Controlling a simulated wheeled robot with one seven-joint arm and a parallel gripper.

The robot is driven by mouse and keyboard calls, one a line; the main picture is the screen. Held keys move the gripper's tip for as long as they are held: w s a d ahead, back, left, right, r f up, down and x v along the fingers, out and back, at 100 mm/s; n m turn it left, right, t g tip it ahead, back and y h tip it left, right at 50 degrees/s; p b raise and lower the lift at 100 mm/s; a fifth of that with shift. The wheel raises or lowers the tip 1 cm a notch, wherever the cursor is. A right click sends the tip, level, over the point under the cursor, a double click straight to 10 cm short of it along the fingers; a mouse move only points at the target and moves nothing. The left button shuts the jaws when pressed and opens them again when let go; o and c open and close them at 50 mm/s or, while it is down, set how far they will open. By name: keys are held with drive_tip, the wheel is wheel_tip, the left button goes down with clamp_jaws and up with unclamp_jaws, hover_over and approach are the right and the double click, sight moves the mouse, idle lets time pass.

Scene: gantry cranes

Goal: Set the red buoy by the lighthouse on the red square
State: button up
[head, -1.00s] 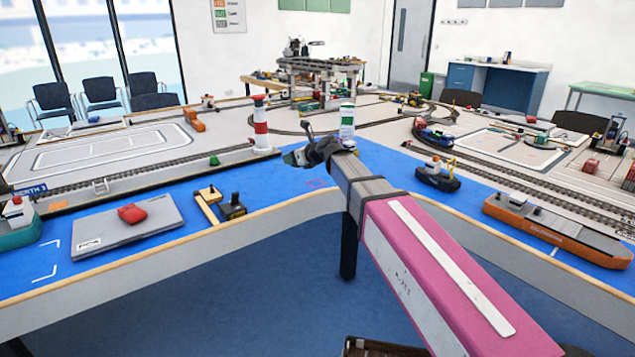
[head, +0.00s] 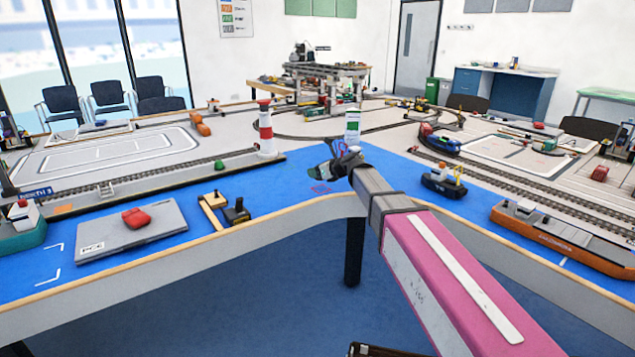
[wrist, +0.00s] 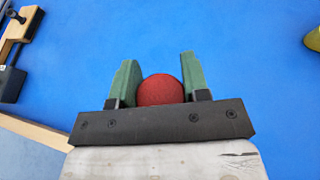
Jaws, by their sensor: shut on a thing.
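The red-and-white striped lighthouse (head: 266,132) stands upright at the back edge of the blue surface. My gripper (head: 322,171) is just above that outline in the head view. In the wrist view, its green fingers (wrist: 159,80) are shut on the round red buoy (wrist: 160,90). The buoy's lower part is hidden by the dark gripper bar. The red square does not show in the wrist view; I cannot tell the buoy's height above the table.
A green-and-white tower (head: 352,125) stands just behind my gripper. A yellow frame with a dark block (head: 236,214) is at left, beside a grey slab (head: 165,232) bearing a red object (head: 135,217). A dark tug (head: 443,184) and an orange-hulled ship (head: 560,240) are at right.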

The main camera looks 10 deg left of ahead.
sight(318, 188)
drive_tip(key=shift+d+f, duration=0.15)
drive_tip(key=shift+f, duration=1.95)
drive_tip(key=o, duration=0.9)
drive_tip(key=shift+f, duration=0.1)
drive_tip(key=v, duration=1.2)
drive_tip(key=shift+w+r, duration=0.1)
drive_tip(key=shift+r, duration=0.1)
